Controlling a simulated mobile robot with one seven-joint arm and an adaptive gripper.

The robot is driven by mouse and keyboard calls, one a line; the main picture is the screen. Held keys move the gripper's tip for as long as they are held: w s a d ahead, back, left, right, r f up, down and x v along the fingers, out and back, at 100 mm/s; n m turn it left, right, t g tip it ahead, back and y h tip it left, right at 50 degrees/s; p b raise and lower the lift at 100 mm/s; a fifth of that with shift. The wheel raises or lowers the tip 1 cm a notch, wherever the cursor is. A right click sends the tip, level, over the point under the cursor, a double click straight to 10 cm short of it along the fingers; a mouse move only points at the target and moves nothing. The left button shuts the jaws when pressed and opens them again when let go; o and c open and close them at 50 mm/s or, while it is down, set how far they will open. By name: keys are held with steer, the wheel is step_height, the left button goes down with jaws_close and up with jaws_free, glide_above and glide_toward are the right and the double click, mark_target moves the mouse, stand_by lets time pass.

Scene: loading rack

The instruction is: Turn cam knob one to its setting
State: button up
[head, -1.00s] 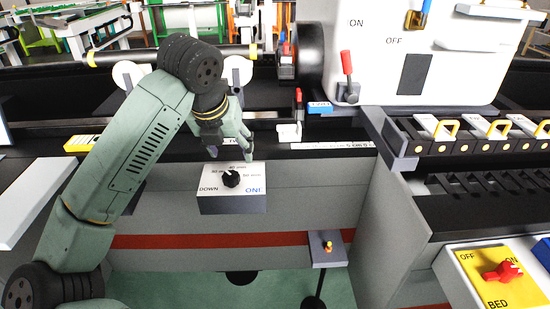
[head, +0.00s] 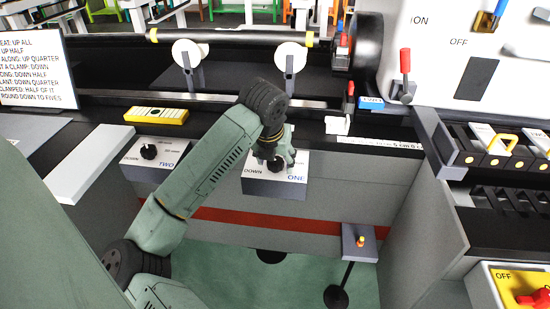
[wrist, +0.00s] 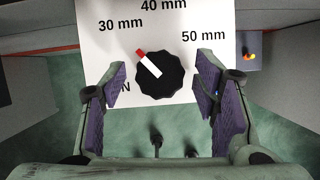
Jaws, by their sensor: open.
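Cam knob one is a black ribbed knob (wrist: 162,76) with a white and red pointer, on a white dial plate (wrist: 100,14). In the wrist view the pointer aims up and left, close to the 30 mm mark; 40 mm and 50 mm lie further round to the right. My gripper (wrist: 164,98) is open, with one purple-padded finger on each side of the knob and a gap to both. In the head view my gripper (head: 280,155) is over the box labelled ONE (head: 262,185) and hides part of its dial.
A second dial box labelled TWO (head: 158,153) stands to the left, near a yellow block (head: 156,115). A small grey box with a yellow and red button (head: 360,242) is to the lower right. A printed text sign (head: 30,72) stands at far left.

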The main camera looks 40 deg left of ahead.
steer(key=c, duration=1.1)
